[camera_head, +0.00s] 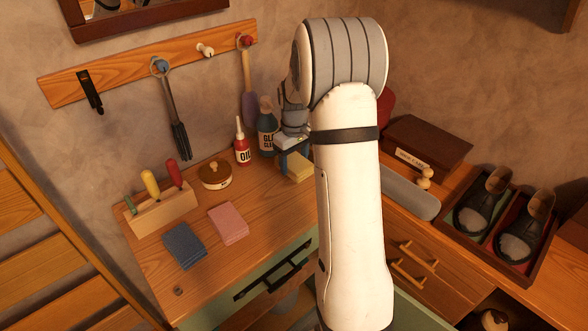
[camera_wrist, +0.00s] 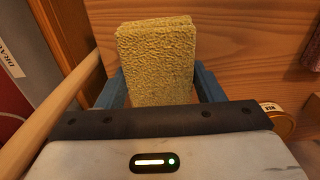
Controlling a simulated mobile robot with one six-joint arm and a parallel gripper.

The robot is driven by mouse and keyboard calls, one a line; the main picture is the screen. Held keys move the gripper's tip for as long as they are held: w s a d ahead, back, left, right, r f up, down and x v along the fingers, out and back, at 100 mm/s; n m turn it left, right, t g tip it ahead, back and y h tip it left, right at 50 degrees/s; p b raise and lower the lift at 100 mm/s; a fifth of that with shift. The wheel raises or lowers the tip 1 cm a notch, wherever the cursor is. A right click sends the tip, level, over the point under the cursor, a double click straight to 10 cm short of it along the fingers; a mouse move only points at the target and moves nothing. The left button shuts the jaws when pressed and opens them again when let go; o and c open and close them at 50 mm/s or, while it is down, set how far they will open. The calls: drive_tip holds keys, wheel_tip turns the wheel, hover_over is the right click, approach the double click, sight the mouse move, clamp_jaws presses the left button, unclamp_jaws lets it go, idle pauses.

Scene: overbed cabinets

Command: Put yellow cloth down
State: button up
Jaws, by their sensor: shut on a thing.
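The yellow cloth (camera_head: 298,168) is a small folded block at the back right of the wooden worktop (camera_head: 265,205). My gripper (camera_head: 287,158) is shut on it, and in the wrist view the cloth (camera_wrist: 156,62) sits between my two blue fingers (camera_wrist: 160,88). The cloth is low over the worktop; I cannot tell whether it touches. A blue cloth (camera_head: 184,246) and a pink cloth (camera_head: 228,222) lie flat side by side near the front left of the worktop. My arm hides the area right of the yellow cloth.
A red oil bottle (camera_head: 242,150) and a dark bottle (camera_head: 266,135) stand close left of my gripper. A round tin (camera_head: 215,176) and a wooden tool block (camera_head: 162,211) are farther left. The worktop right of the pink cloth is clear. A shoe tray (camera_head: 463,243) stands at right.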

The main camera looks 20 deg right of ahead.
drive_tip(key=shift+f, duration=1.7)
drive_tip(key=shift+f, duration=0.2)
drive_tip(key=o, duration=1)
drive_tip(key=shift+r, duration=0.1)
drive_tip(key=shift+c, duration=0.2)
wheel_tip(320, 180, up, 12)
drive_tip(key=shift+r+b, duration=0.1)
drive_tip(key=shift+b, duration=0.2)
approach(294, 169)
wheel_tip(294, 169, up, 2)
drive_tip(key=s+a, duration=0.2)
drive_tip(key=s+a+m+t, duration=0.1)
drive_tip(key=s+a, duration=0.3)
drive_tip(key=s, duration=0.7)
drive_tip(key=s+a+m+t, duration=0.1)
drive_tip(key=s+a, duration=0.4)
drive_tip(key=s, duration=0.6)
drive_tip(key=shift+a+m+t, duration=0.25)
drive_tip(key=shift+m+t, duration=0.05)
drive_tip(key=shift+m, duration=0.5)
